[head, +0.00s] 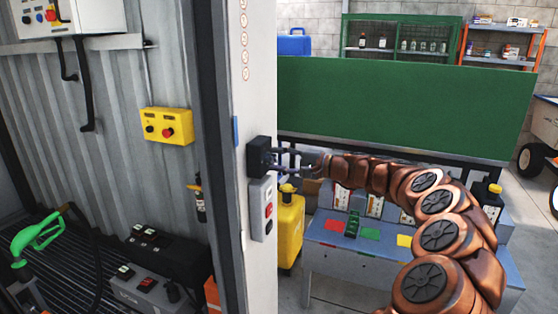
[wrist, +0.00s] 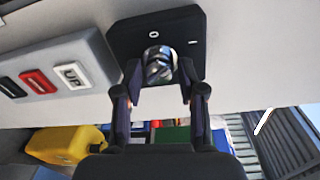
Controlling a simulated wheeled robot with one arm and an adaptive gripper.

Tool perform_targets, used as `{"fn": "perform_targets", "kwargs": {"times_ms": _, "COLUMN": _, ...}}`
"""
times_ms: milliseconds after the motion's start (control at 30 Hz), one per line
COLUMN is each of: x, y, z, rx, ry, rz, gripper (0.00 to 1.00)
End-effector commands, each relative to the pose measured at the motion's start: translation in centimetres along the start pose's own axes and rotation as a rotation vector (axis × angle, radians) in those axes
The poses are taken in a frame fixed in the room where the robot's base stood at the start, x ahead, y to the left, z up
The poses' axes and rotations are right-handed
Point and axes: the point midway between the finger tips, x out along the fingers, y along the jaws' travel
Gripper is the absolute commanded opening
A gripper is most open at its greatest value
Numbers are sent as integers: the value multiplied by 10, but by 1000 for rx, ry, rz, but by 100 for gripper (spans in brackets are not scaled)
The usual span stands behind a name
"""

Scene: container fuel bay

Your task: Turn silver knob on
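The silver knob (wrist: 158,65) sits on a black switch plate (wrist: 124,42) in the wrist view, with a white circle mark and a short line mark beside it. In the head view the black switch box (head: 258,155) is on the white post, and the knob is too small to make out. My gripper (wrist: 159,80) is open, with one finger on each side of the knob and its tips close to the plate. Gaps show between fingers and knob, so I see no grip. In the head view my gripper (head: 280,160) reaches the box from the right.
A grey button box (head: 262,209) is just below the switch and also shows in the wrist view (wrist: 52,64). The white post (head: 259,90) is beside my gripper. A yellow canister (head: 289,230) and a table (head: 340,251) with coloured patches stand below my arm.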

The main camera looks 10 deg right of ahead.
Motion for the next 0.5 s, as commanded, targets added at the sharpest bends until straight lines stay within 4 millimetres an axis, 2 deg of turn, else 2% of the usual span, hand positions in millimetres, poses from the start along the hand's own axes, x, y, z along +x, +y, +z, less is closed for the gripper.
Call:
{"fn": "perform_targets", "kwargs": {"times_ms": 33, "x": 0, "y": 0, "z": 0, "rx": 0, "ry": 0, "rz": 0, "gripper": 48}}
{"fn": "perform_targets", "kwargs": {"times_ms": 100, "x": 0, "y": 0, "z": 0, "rx": 0, "ry": 0, "rz": 0, "gripper": 55}}
{"fn": "perform_targets", "kwargs": {"times_ms": 500, "x": -6, "y": 0, "z": 0, "rx": -1, "ry": 1, "rz": 0, "gripper": 55}}
